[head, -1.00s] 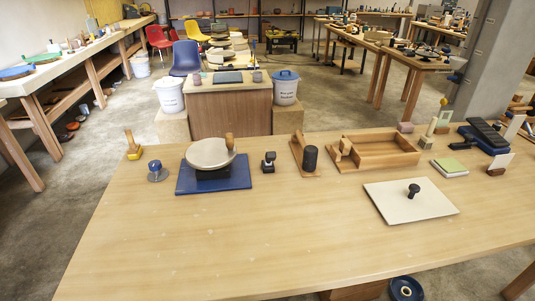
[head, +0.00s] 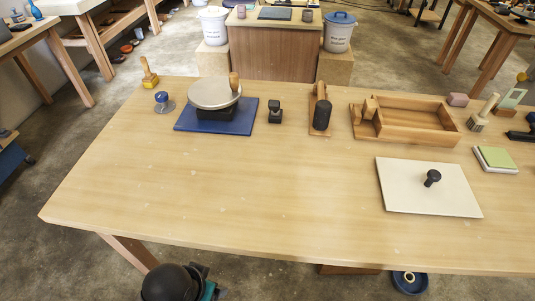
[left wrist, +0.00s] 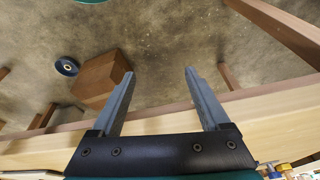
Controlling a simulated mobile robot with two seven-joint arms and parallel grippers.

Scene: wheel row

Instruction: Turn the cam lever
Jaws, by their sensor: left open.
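No part is plainly a cam lever; I cannot tell which piece it is. On the table, a white board (head: 400,200) carries a small black knob-like part (head: 432,177). Left of it, a wooden stand (head: 312,92) bears an upright black cylinder (head: 321,115). A wooden tray (head: 418,135) has a small wooden piece (head: 369,107) at its left end. My left gripper (left wrist: 160,75) is open and empty in the left wrist view, near the table edge with floor beyond. In the head view only a dark rounded part of my arm shows at the bottom left. My right gripper is out of view.
A grey wheel disc (head: 210,92) with a wooden handle stands on a blue mat (head: 187,125). A small black block (head: 275,112) is beside it. A green-topped pad (head: 497,157) lies at right. The front-left of the tabletop (head: 200,200) is clear.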

